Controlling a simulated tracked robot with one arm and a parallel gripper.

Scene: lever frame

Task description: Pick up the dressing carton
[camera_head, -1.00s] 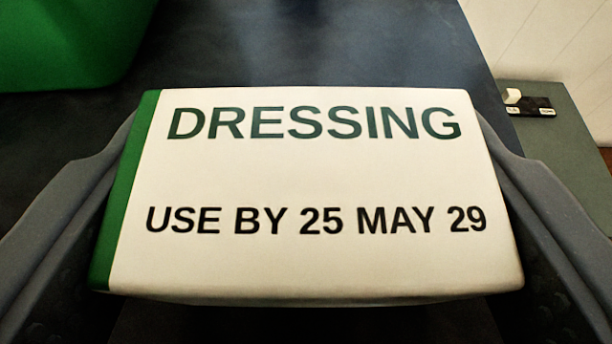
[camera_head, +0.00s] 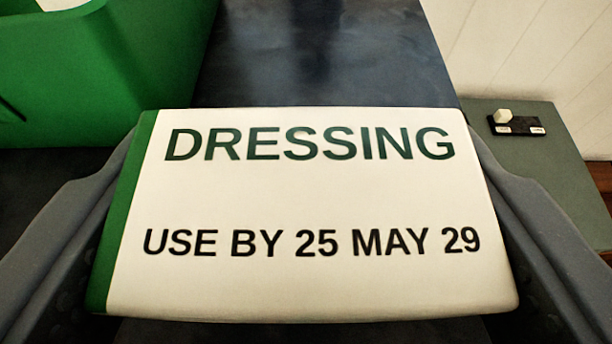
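The dressing carton (camera_head: 310,205) is a white box with a green left edge, marked "DRESSING" and "USE BY 25 MAY 29". It fills the middle of the view. My gripper (camera_head: 308,215) is shut on it, with one grey finger against its left side and the other against its right side. The carton's underside is hidden, and I cannot see directly how high it is above the dark surface.
A dark blue-black tabletop (camera_head: 330,60) lies behind the carton. A green bin (camera_head: 150,70) stands at the back left. At the right, a lower grey-green surface (camera_head: 545,185) carries a small black switch plate (camera_head: 517,126) with a white lever. A white panelled wall is behind.

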